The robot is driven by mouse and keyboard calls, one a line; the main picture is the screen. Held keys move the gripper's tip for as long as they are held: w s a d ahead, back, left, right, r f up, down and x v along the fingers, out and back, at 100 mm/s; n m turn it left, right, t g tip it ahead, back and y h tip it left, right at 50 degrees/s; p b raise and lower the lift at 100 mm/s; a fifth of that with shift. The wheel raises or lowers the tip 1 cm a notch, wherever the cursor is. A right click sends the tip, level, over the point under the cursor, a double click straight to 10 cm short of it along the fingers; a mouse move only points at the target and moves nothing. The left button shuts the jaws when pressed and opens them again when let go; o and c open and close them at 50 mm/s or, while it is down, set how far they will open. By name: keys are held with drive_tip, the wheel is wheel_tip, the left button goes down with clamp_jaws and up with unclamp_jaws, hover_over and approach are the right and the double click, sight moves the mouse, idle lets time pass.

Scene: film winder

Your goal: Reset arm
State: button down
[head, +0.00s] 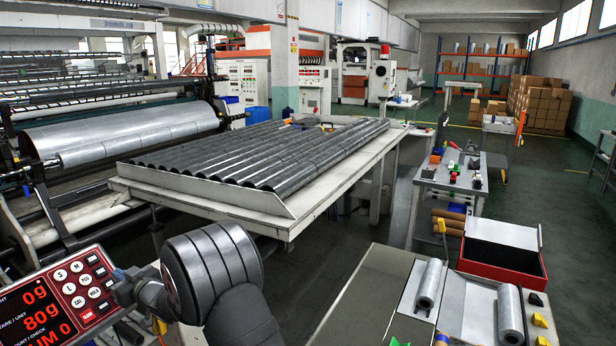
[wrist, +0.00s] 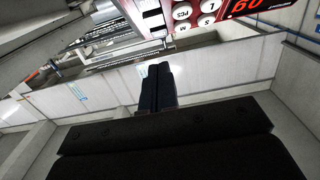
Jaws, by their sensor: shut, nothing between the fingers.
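My arm (head: 215,268) shows in the lower left of the head view, its grey links bent close to the scale display. My gripper (wrist: 158,72) shows in the middle of the wrist view, its two dark fingers closed side by side with nothing between them. In the head view the arm's end is beside the display's right edge, and the fingertips are hard to make out. The red scale display (head: 62,300) has lit red digits and round buttons, and part of it shows at the top of the wrist view (wrist: 195,12).
A table with rows of dark rollers (head: 200,198) stands ahead. At the lower right, a bench (head: 365,290) holds two silver film rolls (head: 428,285) (head: 510,315) and an open red-and-black box (head: 500,262). A farther table (head: 450,178) carries small coloured items. The winding machine (head: 120,135) is at left.

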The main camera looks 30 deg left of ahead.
drive_tip(key=a, duration=0.6)
drive_tip(key=shift+a+f, duration=0.1)
drive_tip(key=shift+f, duration=0.05)
drive_tip(key=d+r, duration=0.1)
drive_tip(key=d, duration=0.9)
drive_tip(key=w+d+r+m+t+h, duration=0.1)
drive_tip(key=w+d+r+m+t, duration=0.25)
drive_tip(key=w, duration=0.65)
drive_tip(key=w+d+r+m+t+h, duration=0.1)
drive_tip(key=w+d+r+t, duration=0.2)
drive_tip(key=w+d+r, duration=0.35)
drive_tip(key=w+d+r+m+t+h, duration=0.25)
drive_tip(key=w+d+r, duration=0.25)
drive_tip(key=w+d, duration=0.25)
drive_tip(key=w+d+r+m+t+h, duration=0.1)
drive_tip(key=w+d+r+t, duration=0.25)
drive_tip(key=w+d, duration=0.4)
drive_tip(key=w+d+r+m+t+h, duration=0.1)
drive_tip(key=d+r, duration=0.4)
drive_tip(key=d, duration=0.6)
drive_tip(key=w+d+r+m+h, duration=0.3)
drive_tip(key=d+r, duration=0.3)
drive_tip(key=d, duration=0.5)
drive_tip(key=w+d+r+m+t+h, duration=0.1)
drive_tip(key=w+d+r+m+h, duration=0.2)
drive_tip(key=d, duration=0.8)
drive_tip(key=shift+w+d+r+t+h, duration=0.35)
drive_tip(key=shift+w+r+h, duration=0.25)
drive_tip(key=shift+r, duration=0.65)
